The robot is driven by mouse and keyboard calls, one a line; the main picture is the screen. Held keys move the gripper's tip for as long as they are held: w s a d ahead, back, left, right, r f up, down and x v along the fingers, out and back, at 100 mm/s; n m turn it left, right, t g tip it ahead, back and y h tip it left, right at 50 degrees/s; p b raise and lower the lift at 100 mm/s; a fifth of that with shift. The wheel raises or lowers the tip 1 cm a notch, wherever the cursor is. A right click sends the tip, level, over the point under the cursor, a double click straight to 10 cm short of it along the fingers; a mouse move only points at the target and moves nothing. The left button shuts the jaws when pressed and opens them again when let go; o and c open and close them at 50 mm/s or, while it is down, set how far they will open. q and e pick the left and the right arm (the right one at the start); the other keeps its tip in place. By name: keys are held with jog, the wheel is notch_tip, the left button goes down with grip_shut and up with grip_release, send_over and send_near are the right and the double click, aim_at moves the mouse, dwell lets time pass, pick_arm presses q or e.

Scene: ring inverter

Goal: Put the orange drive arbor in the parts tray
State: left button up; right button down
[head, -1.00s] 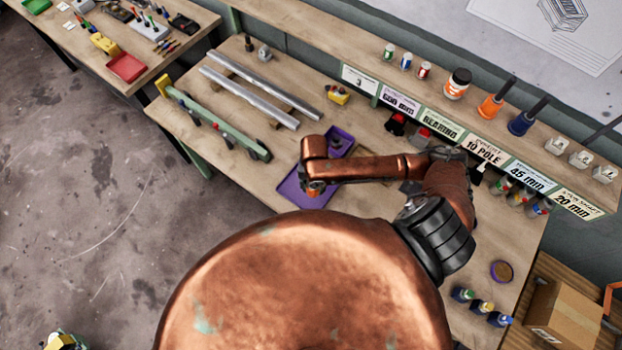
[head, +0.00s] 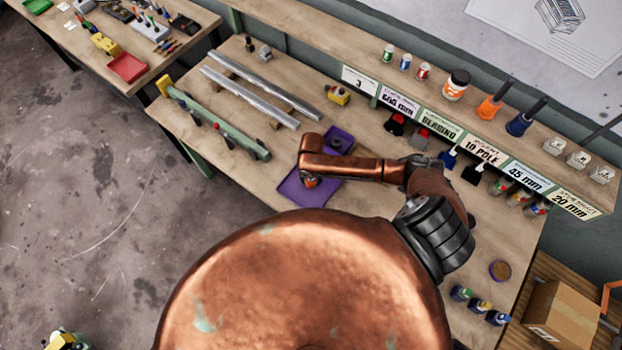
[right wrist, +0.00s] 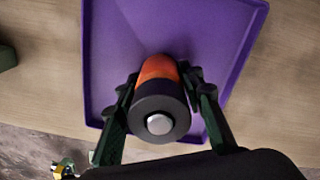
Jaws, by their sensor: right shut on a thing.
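The orange drive arbor (right wrist: 158,70) has an orange body, a dark collar and a silver end, and shows in the right wrist view. My right gripper (right wrist: 160,105) is shut on it, a finger on each side. The purple parts tray (right wrist: 205,40) lies behind and below the arbor in that view; I cannot tell whether they touch. In the head view the tray (head: 322,192) lies on the bench, partly covered by my right arm. There my right gripper (head: 310,183) is mostly hidden under the arm, with a bit of orange showing. My left gripper is not in view.
Silver bars (head: 250,92) and a green rail (head: 215,123) lie to the left. A labelled shelf (head: 470,145) with bottles and tools runs along the back right. Bare bench surrounds the tray.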

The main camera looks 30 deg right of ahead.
jog(key=c, duration=1.3)
grip_release()
notch_tip(320, 180, up, 12)
jog(key=shift+r+b, duration=0.1)
jog(key=shift+b, duration=0.2)
jog(key=shift+a, duration=0.1)
